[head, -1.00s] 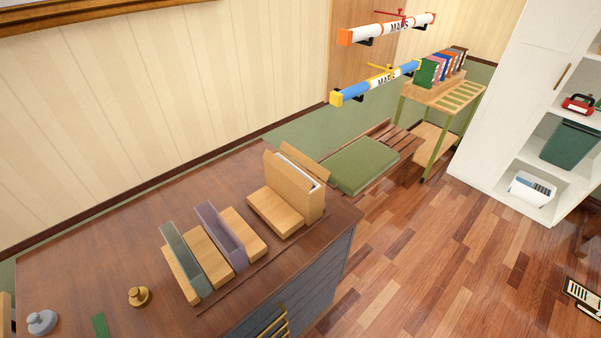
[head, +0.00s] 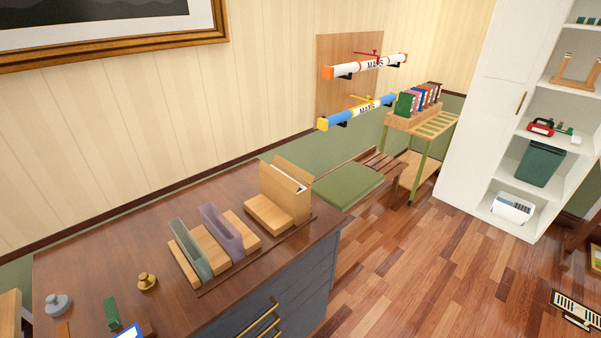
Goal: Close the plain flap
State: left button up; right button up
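A tan box (head: 290,193) stands upright near the far right corner of the dark wooden cabinet top. A tan panel rises above its open top at the back, and a white edge shows inside. I cannot tell for sure which part is the plain flap. A low tan block (head: 268,215) lies against the box's front left side. Neither of my grippers is in view.
A grey-green tray (head: 190,249) and a purple tray (head: 222,232) stand on tan blocks left of the box. A brass knob (head: 147,282), a grey knob (head: 57,304) and a green block (head: 111,312) are nearer. A green cushioned bench (head: 347,185) stands behind the cabinet.

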aim_at(291, 185)
jog(key=z, duration=1.8)
jog(key=i+u, duration=0.1)
jog(key=i, duration=0.65)
jog(key=i+u, duration=0.15)
jog(key=i, duration=0.55)
jog(key=i+l+u, duration=0.1)
jog(key=i, duration=0.65)
